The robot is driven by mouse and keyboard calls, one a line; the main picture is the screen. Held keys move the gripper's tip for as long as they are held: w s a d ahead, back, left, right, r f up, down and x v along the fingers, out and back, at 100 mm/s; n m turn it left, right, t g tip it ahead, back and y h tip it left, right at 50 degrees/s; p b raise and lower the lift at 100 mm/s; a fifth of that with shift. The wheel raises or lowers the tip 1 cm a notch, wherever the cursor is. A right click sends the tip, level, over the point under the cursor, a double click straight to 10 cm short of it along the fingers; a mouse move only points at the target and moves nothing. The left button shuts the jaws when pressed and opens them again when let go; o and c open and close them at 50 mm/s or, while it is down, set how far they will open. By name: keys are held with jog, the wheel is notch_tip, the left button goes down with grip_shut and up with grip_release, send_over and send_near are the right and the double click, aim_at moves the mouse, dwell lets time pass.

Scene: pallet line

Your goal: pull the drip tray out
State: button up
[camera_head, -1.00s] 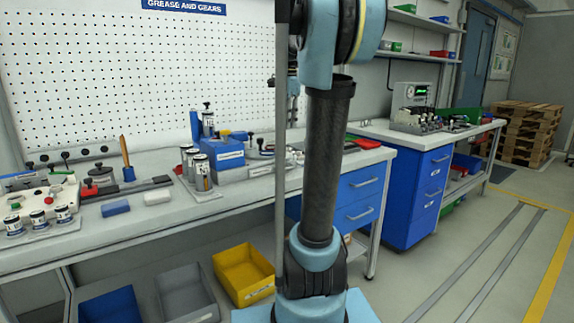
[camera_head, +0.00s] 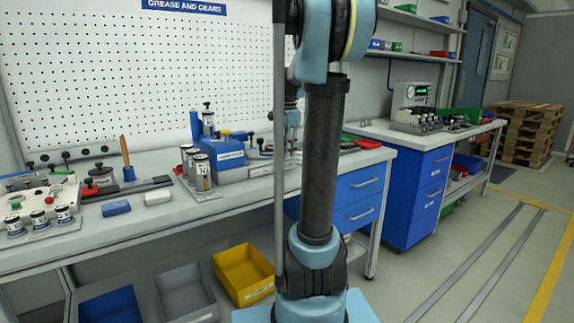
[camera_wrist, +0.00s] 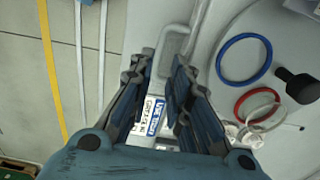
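In the wrist view, my gripper (camera_wrist: 162,64) is open, with its two fingers apart and nothing held between them. A grey bar-shaped handle (camera_wrist: 176,42) lies just beyond the fingertips, nearer the right finger; it looks like the drip tray's handle, but the tray body is mostly hidden by my gripper. I cannot tell whether the fingers touch the handle. In the head view, the end of my arm is low over the bench, partly behind my own arm, and its fingers are not clear.
Right of my gripper lie a blue ring (camera_wrist: 244,60), a red ring (camera_wrist: 253,94) and a black knob (camera_wrist: 297,85). In the head view, a blue box (camera_head: 226,153) and several cans (camera_head: 201,172) stand left of my gripper. The bench's front edge (camera_head: 150,238) is clear.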

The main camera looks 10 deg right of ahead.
aim_at(288, 162)
jog(key=shift+f, duration=2.65)
grip_shut()
